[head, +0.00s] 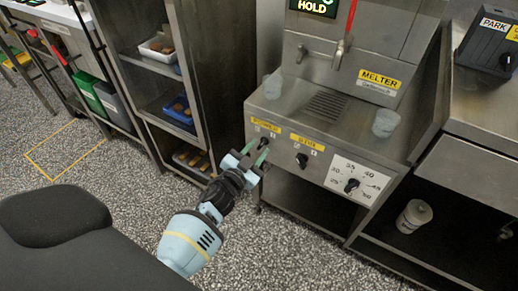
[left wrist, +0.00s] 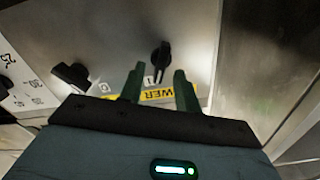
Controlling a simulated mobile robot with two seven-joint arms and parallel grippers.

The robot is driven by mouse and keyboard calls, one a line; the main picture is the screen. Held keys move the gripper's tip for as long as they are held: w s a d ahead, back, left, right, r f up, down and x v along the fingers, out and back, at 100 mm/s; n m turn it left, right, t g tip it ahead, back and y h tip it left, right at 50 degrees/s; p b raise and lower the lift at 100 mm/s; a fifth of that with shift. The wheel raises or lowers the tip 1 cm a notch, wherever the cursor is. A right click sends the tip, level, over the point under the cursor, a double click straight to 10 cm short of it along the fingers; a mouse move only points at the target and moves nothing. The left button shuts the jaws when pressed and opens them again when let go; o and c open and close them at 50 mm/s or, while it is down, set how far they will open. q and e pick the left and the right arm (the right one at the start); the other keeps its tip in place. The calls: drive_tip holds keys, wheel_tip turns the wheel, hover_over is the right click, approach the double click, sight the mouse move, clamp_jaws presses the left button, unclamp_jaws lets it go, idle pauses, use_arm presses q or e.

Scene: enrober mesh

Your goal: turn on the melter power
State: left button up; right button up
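The melter (head: 325,120) is a steel unit with a yellow MELTER label and a sloped front panel. Its black POWER knob (head: 264,142) sits at the panel's left end under a yellow label, partly covered by my gripper. My left gripper (head: 256,153) is open, with its green fingers close to this knob. In the left wrist view, the power knob (left wrist: 160,57) shows just beyond and between the two fingertips (left wrist: 158,78), with nothing held. I cannot tell whether the fingers touch it. My right gripper is not in view.
The STIR knob (head: 302,160) and a temperature dial (head: 352,185) are to the right on the same panel. Two translucent cups (head: 386,122) stand on the melter's ledge. A rack with trays (head: 180,110) stands at left. A PARK control box (head: 488,45) is at far right.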

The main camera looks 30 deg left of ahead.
use_arm(q)
drive_tip(key=shift+w, duration=0.65)
clamp_jaws()
drive_tip(key=shift+m, duration=0.7)
unclamp_jaws()
